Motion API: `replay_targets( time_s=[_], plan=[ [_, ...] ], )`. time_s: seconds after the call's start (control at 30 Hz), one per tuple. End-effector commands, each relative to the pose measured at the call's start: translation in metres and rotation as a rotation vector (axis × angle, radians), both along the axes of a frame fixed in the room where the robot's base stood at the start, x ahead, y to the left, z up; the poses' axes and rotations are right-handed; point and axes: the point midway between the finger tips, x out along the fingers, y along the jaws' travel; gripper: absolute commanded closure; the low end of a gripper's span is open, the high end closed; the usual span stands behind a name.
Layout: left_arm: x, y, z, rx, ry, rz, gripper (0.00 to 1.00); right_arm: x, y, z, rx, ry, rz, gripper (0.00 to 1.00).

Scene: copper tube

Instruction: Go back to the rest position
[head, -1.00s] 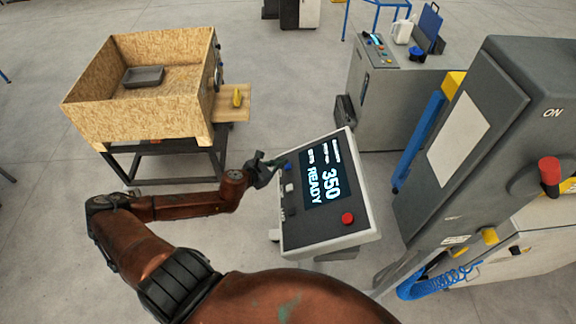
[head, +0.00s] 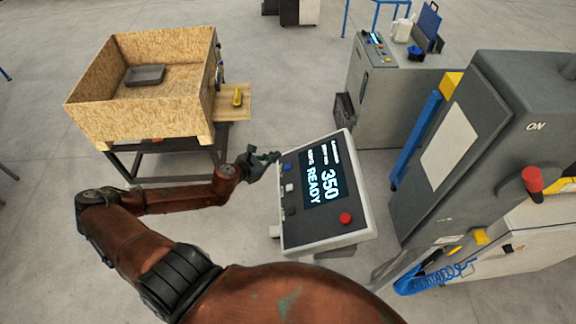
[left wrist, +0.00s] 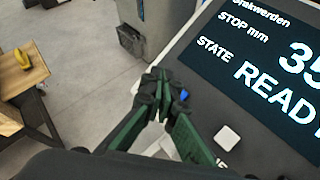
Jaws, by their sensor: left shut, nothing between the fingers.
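My left gripper (head: 268,158) is at the upper left edge of the control panel (head: 352,232). It is shut and empty, its fingertips just off the panel's left edge in the head view. In the left wrist view the green-padded fingers (left wrist: 163,98) appear in front of the panel's edge, near a blue button (left wrist: 184,95) and a white button (left wrist: 227,138). The panel's screen (head: 322,178) reads 350 and READY. I cannot tell whether the fingers touch the panel. My right gripper is not in view.
A chipboard box (head: 140,122) on a dark stand holds a grey tray (head: 145,75). A yellow object (head: 237,97) lies on its side shelf. A large grey machine (head: 465,150) with a red knob (head: 532,180) stands at right. Open floor lies at left.

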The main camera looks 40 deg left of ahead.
Motion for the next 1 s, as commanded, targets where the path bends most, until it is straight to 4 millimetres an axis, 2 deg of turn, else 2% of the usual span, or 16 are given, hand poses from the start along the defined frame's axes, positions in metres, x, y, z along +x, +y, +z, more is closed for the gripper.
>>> replay_targets(
  time_s=[0.63,0.7,0.77,0.87,0.97,1.0],
  plan=[
    [0.000,0.000,-0.001,-0.001,0.000,0.000,1.00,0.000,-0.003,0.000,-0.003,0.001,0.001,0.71],
    [0.000,0.002,-0.005,-0.012,0.002,0.011,1.00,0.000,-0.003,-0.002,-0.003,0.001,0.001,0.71],
    [0.000,0.009,-0.017,-0.043,0.009,0.042,1.00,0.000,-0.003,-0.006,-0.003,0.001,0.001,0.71],
    [-0.001,0.031,-0.056,-0.150,0.030,0.145,1.00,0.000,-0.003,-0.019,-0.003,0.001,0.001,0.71],
    [-0.007,0.061,-0.115,-0.317,0.057,0.307,1.00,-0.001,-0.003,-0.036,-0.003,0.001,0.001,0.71],
    [-0.011,0.073,-0.141,-0.392,0.068,0.379,1.00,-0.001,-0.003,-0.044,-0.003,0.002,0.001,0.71]
  ],
)
